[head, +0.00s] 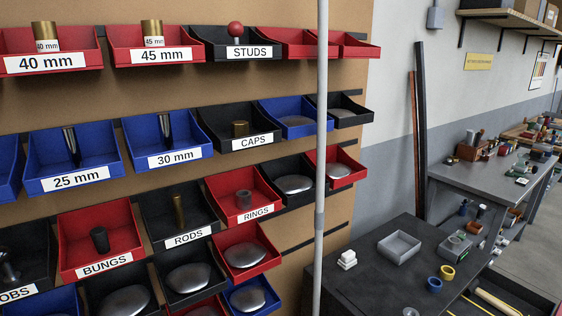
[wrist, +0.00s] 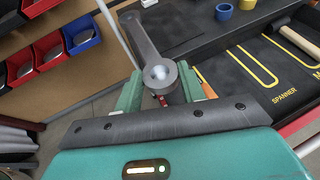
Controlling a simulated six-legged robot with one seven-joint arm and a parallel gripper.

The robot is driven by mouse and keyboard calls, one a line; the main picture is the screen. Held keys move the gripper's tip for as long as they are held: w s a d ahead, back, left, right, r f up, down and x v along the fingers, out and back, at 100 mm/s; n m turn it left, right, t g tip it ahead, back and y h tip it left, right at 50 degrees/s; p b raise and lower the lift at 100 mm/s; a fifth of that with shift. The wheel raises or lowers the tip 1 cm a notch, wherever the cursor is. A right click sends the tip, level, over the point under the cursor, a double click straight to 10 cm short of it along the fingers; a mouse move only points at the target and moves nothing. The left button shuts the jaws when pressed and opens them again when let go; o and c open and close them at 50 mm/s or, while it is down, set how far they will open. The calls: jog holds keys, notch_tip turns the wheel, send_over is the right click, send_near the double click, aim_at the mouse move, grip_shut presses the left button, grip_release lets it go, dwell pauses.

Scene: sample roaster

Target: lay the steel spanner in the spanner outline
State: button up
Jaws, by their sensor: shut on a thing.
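My gripper (wrist: 160,92) shows in the wrist view, shut on the steel spanner (wrist: 143,42). The spanner's ring end lies by the fingers and its shaft points up and to the left, away from my gripper. My gripper is not visible in the head view.
A mallet (wrist: 297,38) lies in the drawer beside the spanner outline. The dark bench top (head: 365,275) holds a grey tray (head: 399,247), a blue ring (head: 434,284) and a yellow ring (head: 447,272). A pale upright pole (head: 321,150) stands before the bin rack at the left.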

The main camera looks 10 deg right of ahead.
jog(key=w+a+f+n+g+y, duration=0.15)
jog(key=w+a+n+y, duration=0.4)
jog(key=w+a, duration=1.05)
jog(key=w+a+f+n+g+y, duration=0.1)
jog(key=w+a+n+g+y, duration=0.1)
jog(key=a, duration=0.8)
jog(key=w+a+n+g+y, duration=0.2)
jog(key=a, duration=0.7)
jog(key=shift+w+a+f+m+t+h, duration=0.95)
jog(key=shift+f+m+t+h, duration=1.05)
jog(key=shift+f, duration=1.85)
jog(key=w+d+r+m+t+h, duration=0.2)
jog(key=w+r+m+h, duration=0.4)
jog(key=m+h, duration=0.1)
jog(key=s+f, duration=0.5)
jog(key=shift+a+f, duration=0.2)
